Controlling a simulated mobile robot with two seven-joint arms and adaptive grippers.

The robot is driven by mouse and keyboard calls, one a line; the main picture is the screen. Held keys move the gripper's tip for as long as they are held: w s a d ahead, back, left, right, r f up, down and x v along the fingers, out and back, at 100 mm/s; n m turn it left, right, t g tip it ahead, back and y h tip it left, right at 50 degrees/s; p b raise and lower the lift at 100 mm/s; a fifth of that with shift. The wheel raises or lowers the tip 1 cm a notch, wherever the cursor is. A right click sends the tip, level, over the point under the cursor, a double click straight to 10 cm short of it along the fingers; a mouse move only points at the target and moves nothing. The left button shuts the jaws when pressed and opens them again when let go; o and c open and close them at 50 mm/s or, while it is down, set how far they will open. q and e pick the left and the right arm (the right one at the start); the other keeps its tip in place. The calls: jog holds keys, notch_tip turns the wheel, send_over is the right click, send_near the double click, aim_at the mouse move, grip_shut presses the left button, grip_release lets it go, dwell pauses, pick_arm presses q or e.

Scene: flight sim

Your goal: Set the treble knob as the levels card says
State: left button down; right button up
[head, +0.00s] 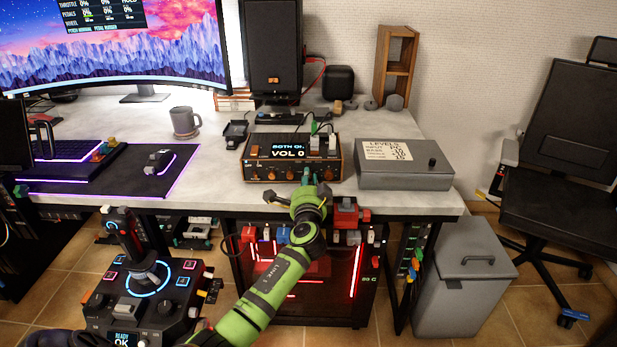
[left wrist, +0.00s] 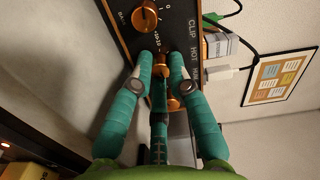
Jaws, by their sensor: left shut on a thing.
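The audio box (head: 262,170) is black with orange ends and stands at the desk's front edge. Its small display reads "BOTH OF, VOL 0". Orange knobs line its front; one knob (left wrist: 145,17) stands by a label like "BASS". My left gripper (head: 309,180) is shut on another orange knob (left wrist: 162,68), beside that one. The teal fingers hide much of the held knob, and its name and setting cannot be read. The levels card (head: 387,150) lies on a grey box right of the audio box. Its numbers are too small to read surely. My right gripper is not in view.
The grey box (head: 420,178) has a black knob on top. A mug (head: 184,122), a speaker (head: 272,50) and a monitor (head: 110,45) stand behind and left. Cables (head: 314,128) rise behind the audio box. A PC case (head: 300,290) sits below the desk edge.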

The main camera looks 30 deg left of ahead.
pick_arm(q)
jog(key=shift+m, duration=0.5)
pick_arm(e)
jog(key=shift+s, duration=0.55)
pick_arm(q)
jog(key=c, duration=1.5)
grip_release()
jog(key=shift+o, duration=0.2)
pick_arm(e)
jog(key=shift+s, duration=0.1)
pick_arm(q)
jog(key=shift+s, duration=0.1)
jog(key=v, duration=1.2)
